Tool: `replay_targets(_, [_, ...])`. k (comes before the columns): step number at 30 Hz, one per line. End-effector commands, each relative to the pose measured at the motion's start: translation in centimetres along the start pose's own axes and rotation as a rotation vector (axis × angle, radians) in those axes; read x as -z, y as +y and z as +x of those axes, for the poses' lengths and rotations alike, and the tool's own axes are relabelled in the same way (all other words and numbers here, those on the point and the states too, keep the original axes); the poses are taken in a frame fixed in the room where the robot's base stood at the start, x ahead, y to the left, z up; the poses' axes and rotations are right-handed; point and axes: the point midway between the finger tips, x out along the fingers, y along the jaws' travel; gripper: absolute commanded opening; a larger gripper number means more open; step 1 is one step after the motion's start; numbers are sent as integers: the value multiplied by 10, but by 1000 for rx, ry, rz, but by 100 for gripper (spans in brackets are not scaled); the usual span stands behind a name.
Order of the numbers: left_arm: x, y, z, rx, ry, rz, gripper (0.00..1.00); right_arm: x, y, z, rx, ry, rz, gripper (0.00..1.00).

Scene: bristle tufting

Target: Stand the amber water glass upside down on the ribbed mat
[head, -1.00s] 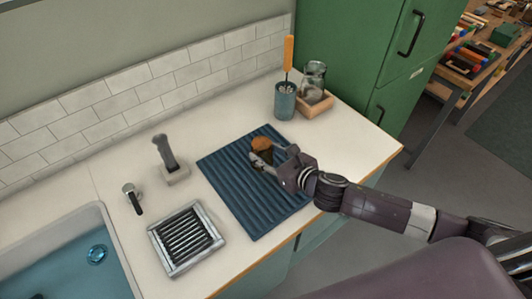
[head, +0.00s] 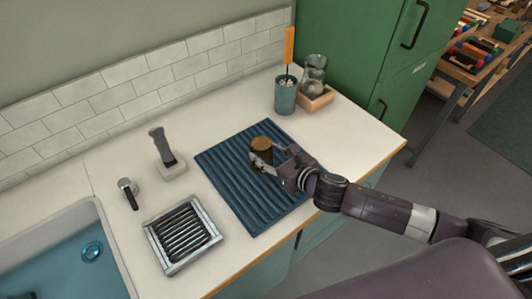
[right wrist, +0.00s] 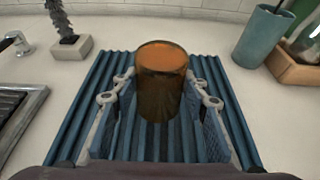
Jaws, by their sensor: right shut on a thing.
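The amber water glass (head: 261,145) is over the middle of the blue ribbed mat (head: 228,170). My right gripper (head: 262,158) is shut on it, coming in from the right. In the right wrist view the glass (right wrist: 161,80) stands upright between the two fingers (right wrist: 160,98), with a smooth, closed-looking orange end on top, so it appears upside down. Its lower end is close to the mat's ribs (right wrist: 75,110); I cannot tell for sure whether it touches. My left gripper is not in view.
A blue cup (head: 285,97) with an orange-handled tool and a wooden tray (head: 318,100) with a clear jar stand behind the mat. A brush in a holder (head: 172,170), a metal rack (head: 182,236) and the sink (head: 60,255) are to the left. Bare counter surrounds the mat.

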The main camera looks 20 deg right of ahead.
Motion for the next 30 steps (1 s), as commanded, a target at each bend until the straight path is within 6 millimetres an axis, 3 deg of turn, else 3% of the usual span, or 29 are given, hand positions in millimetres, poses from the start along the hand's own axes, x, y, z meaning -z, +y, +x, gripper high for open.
replay_targets(16, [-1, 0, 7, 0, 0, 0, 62, 8, 0, 4, -1, -2, 1, 10])
replay_targets(17, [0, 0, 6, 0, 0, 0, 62, 8, 0, 4, -1, -2, 1, 42])
replay_targets(18, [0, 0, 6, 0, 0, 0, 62, 8, 0, 4, -1, -2, 1, 47])
replay_targets(22, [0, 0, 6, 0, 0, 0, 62, 8, 0, 4, -1, -1, 1, 61])
replay_targets(30, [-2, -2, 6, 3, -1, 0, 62, 10, 0, 3, 0, 2, 0, 62])
